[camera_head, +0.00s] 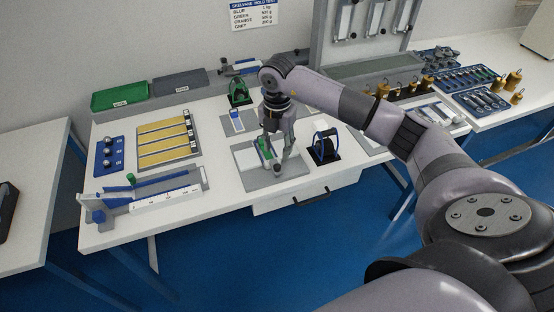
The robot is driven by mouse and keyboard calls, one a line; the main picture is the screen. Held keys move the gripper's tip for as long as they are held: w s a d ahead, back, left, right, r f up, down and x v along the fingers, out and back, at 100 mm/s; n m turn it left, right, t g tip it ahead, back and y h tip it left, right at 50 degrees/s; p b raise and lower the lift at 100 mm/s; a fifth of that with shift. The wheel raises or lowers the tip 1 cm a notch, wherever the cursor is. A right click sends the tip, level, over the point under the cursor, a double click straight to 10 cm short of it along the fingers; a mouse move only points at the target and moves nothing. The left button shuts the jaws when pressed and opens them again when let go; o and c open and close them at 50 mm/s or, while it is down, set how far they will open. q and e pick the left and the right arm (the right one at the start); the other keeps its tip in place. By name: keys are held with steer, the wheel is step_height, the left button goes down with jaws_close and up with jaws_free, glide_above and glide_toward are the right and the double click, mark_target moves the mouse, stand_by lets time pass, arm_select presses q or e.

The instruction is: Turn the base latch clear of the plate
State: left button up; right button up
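My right gripper (276,155) points down over a grey plate (247,178) on the white table. Its fingers look spread apart. A small fixture with a green part (265,146) stands on the plate, right at the left finger. A small dark knob-like part (277,168) shows low on the fixture, near the fingertips. I cannot make out which part is the base latch, or whether a finger touches it. The gripper hides some of the fixture. My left gripper is not in view.
A dark stand with a blue part (325,147) is close on the right. A green device (238,93) and a blue-and-white block (236,122) stand behind. Yellow strips (163,142) and a long measuring fixture (146,195) are left. The table's front edge is near.

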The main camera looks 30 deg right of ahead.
mark_target(277, 166)
step_height(277, 166, down, 7)
steer(key=shift+f+p, duration=0.1)
steer(key=shift+p, duration=0.4)
steer(key=shift+c, duration=0.5)
jaws_close()
